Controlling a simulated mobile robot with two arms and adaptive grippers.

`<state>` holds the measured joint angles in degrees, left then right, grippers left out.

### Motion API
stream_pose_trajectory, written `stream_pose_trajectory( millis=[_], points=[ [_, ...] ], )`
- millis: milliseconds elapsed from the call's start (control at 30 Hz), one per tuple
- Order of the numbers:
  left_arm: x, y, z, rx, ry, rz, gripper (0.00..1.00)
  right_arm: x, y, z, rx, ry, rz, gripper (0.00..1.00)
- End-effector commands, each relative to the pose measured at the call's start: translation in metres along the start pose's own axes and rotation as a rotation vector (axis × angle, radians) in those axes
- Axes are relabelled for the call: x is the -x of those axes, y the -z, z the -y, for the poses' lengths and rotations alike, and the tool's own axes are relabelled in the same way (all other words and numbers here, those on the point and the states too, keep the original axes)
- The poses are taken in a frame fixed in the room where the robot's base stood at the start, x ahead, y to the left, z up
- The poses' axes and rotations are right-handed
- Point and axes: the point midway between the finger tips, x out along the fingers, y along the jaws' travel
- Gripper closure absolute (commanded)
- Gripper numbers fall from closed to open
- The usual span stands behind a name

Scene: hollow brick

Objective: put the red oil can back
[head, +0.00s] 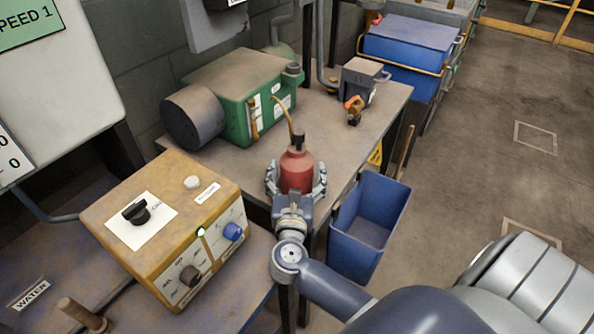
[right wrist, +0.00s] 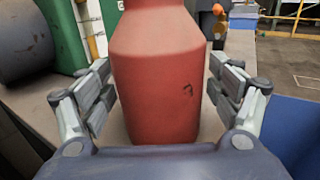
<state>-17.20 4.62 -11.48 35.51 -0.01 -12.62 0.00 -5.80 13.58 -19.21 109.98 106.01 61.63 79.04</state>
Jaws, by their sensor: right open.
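The red oil can (head: 297,172) stands upright on the front part of the grey-brown workbench (head: 335,139), with its thin spout pointing up and left. My right gripper (head: 296,180) is open around it, one finger on each side. In the right wrist view the can (right wrist: 158,85) fills the space between the fingers, with a visible gap on both sides. Its top is cut off in that view. My left gripper is not in view.
A green machine (head: 238,85) with a dark drum stands behind on the bench. An orange-handled tool (head: 354,108) and a small grey device (head: 360,80) sit to the right. A yellow control box (head: 165,225) is at left; a blue bin (head: 366,225) stands beside the bench.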

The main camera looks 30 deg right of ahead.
Motion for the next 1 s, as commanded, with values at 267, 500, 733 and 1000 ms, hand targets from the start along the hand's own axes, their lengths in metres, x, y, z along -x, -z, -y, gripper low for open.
stream_pose_trajectory(
  millis=[267, 500, 733, 1000],
  points=[
    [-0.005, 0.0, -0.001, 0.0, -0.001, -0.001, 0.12, 0.061, 0.004, 0.0, -0.001, -0.001, -0.008, 0.16],
    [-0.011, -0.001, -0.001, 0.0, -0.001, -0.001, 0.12, 0.101, 0.004, 0.0, -0.001, -0.001, -0.006, 0.16],
    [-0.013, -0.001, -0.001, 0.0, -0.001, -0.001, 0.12, 0.113, 0.001, 0.0, -0.001, -0.001, -0.004, 0.16],
    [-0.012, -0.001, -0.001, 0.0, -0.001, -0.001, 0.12, 0.113, 0.001, 0.0, -0.001, 0.0, -0.003, 0.16]
  ],
)
